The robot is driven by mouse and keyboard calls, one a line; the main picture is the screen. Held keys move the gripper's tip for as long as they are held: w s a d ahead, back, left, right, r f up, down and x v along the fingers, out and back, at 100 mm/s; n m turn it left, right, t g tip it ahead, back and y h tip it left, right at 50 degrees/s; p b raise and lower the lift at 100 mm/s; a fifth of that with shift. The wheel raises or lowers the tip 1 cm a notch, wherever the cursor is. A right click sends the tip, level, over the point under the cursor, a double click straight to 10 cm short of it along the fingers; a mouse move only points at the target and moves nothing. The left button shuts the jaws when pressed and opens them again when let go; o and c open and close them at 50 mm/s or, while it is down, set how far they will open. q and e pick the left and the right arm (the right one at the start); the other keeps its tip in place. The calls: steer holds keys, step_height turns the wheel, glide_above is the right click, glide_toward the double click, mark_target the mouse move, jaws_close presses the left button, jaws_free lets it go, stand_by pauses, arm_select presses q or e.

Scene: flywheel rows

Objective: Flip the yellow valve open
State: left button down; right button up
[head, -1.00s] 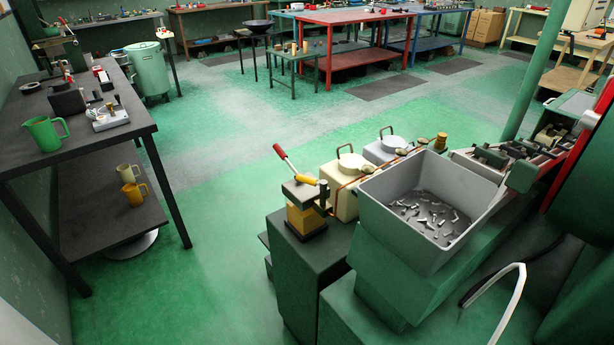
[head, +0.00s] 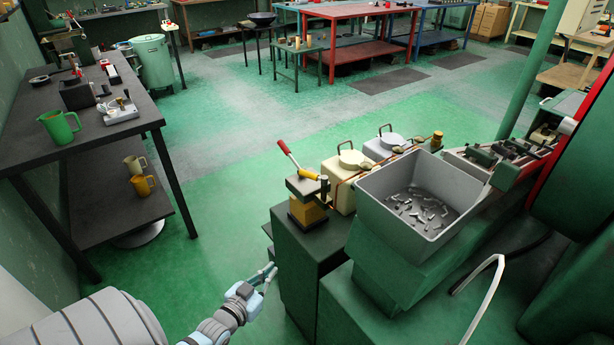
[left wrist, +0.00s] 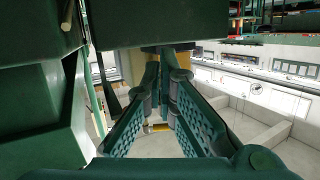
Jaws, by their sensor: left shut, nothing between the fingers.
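A small yellow lever-like piece (head: 308,175), which I take as the yellow valve, sits by a red-handled lever (head: 288,151) on top of a device with a yellow block (head: 306,211). The device stands on a dark green pedestal (head: 305,245). My left gripper (head: 268,274) is low, left of the pedestal and below the valve, apart from it. In the left wrist view its teal fingers (left wrist: 165,72) are shut with nothing held. A small yellow thing (left wrist: 158,127) shows beyond them; I cannot tell what it is. My right gripper is not in view.
A grey bin (head: 420,195) of metal pieces stands right of the valve device. Two lidded pots (head: 352,175) are just behind it. A dark table (head: 90,130) with a green jug (head: 58,128) is at left. The green floor between is clear.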

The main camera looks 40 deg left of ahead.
mark_target(304, 176)
arm_select(q)
steer(key=w+a+r+t, duration=0.1)
steer(key=w+r+t, duration=0.15)
steer(key=r, duration=0.55)
steer(key=w+r+t, duration=0.2)
steer(key=r+t, duration=0.1)
steer(key=r, duration=0.5)
steer(key=b+x, duration=0.3)
steer(key=x, duration=1)
steer(key=shift+w+f+g, duration=0.25)
steer(key=shift+g, duration=0.1)
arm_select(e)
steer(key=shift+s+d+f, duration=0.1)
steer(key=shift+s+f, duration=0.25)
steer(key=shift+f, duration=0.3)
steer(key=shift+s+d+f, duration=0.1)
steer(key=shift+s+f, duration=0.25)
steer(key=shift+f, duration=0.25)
